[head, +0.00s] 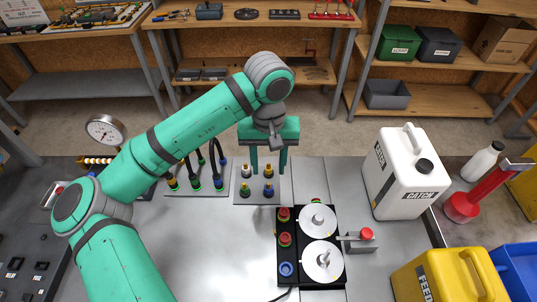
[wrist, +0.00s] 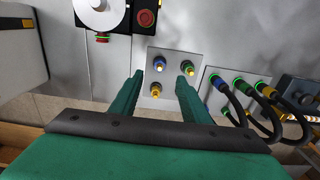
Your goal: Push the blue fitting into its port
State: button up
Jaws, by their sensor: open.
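A blue fitting with a brass tip (head: 268,190) stands upright at the front right of a small grey plate on the bench. In the wrist view this blue fitting (wrist: 159,66) is beyond my left-hand finger, apart from it. How deep it sits in its port cannot be told. My gripper (head: 268,172) is open and empty, pointing down over the back of the plate. In the wrist view its fingers (wrist: 157,88) are spread, with a yellow fitting (wrist: 155,91) between them. A green fitting (wrist: 187,66) is beside the blue one.
A panel with several dark hoses on coloured connectors (head: 195,185) is left of the plate. A black unit with white discs and red buttons (head: 284,238) is in front. A white canister (head: 404,180) stands right. Bare bench lies front left.

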aim_at(268, 187)
notch_tip(268, 187, down, 10)
dwell(0.5)
jog(key=shift+c, duration=0.3)
grip_shut()
